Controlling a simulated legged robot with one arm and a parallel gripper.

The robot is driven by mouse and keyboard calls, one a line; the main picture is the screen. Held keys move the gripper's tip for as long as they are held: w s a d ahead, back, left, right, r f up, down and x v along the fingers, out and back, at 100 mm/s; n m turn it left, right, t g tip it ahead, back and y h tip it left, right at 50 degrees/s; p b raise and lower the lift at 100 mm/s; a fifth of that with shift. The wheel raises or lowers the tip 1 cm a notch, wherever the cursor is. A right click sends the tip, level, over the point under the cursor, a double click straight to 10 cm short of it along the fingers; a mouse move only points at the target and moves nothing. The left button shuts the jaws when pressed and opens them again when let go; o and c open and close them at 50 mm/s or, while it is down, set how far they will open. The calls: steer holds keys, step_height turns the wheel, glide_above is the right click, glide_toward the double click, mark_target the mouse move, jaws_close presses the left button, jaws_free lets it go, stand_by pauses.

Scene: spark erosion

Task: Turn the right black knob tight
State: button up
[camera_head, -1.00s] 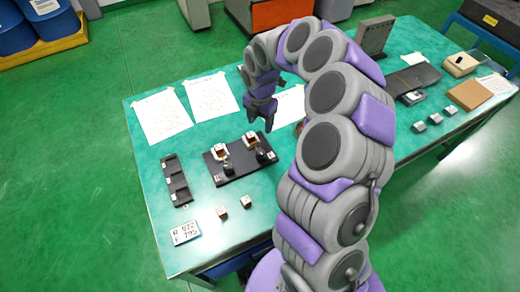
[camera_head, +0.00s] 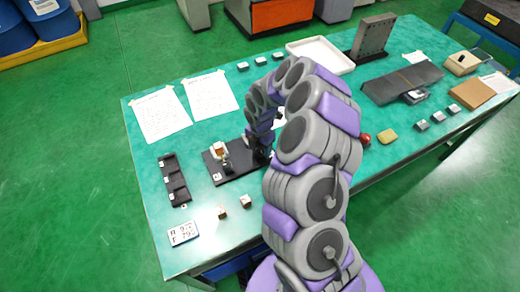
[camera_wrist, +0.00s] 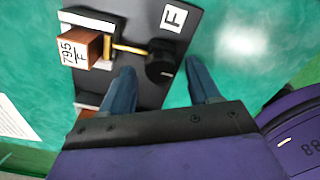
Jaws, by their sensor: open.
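The black fixture plate (camera_head: 213,176) lies on the green table. In the wrist view, the plate (camera_wrist: 140,88) carries an "F" label and a copper-coloured block (camera_wrist: 78,47) marked 795 F in a pale holder. A brass rod runs from the holder to the right black knob (camera_wrist: 160,70). My gripper (camera_wrist: 160,65) is open, one finger on each side of this knob in the picture; I cannot tell whether either touches it. In the head view my gripper (camera_head: 262,153) is over the plate's right end and mostly hides that knob. The left black knob (camera_head: 228,168) stands clear.
A black slotted rack (camera_head: 174,181) stands left of the plate. Two small blocks (camera_head: 222,213) and a number card (camera_head: 184,232) lie in front. Paper sheets (camera_head: 160,114) lie behind. A white tray (camera_head: 320,54) and a grey angle plate (camera_head: 373,38) are at the back.

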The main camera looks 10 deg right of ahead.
steer(key=shift+f, duration=0.35)
steer(key=shift+c, duration=0.2)
steer(key=c, duration=1)
